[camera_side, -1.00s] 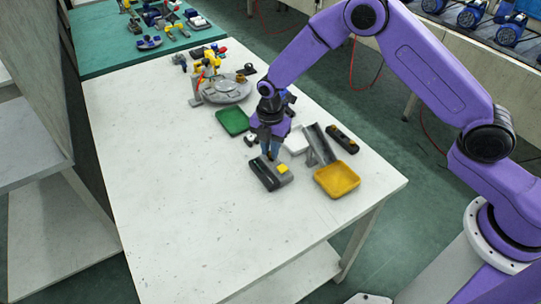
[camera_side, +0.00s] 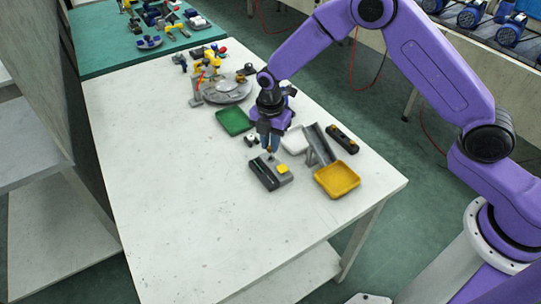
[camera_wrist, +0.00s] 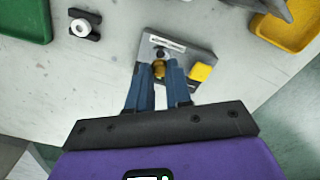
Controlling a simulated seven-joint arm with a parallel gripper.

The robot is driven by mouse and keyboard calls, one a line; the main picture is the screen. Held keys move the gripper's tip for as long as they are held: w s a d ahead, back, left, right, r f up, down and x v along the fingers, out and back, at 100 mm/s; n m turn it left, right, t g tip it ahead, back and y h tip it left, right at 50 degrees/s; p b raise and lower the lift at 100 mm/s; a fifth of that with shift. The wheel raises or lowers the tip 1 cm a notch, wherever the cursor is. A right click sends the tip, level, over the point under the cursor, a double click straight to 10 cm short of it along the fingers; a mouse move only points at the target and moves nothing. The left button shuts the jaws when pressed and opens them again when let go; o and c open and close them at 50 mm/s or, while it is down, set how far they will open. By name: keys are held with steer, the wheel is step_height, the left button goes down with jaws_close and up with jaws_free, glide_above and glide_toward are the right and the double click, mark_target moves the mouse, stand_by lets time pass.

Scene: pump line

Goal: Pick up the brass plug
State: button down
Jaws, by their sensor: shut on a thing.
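The brass plug (camera_wrist: 159,68) shows in the wrist view as a small gold piece between the tips of my two blue fingers. My gripper (camera_wrist: 160,72) is shut on it. In the side view my gripper (camera_side: 271,150) points down just above the back edge of a grey block (camera_side: 262,174) with a dark slot and a yellow part. In the wrist view the plug appears over the grey block (camera_wrist: 197,55), near a dark round spot on it. The plug is too small to make out clearly in the side view.
A yellow tray (camera_side: 337,180), a grey chute (camera_side: 319,146) and a white tray (camera_side: 295,141) stand right of the block. A green tray (camera_side: 233,121) and a small ring-like part (camera_wrist: 85,24) lie to the left. The table's front left is clear.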

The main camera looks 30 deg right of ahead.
steer(key=shift+r, duration=1.35)
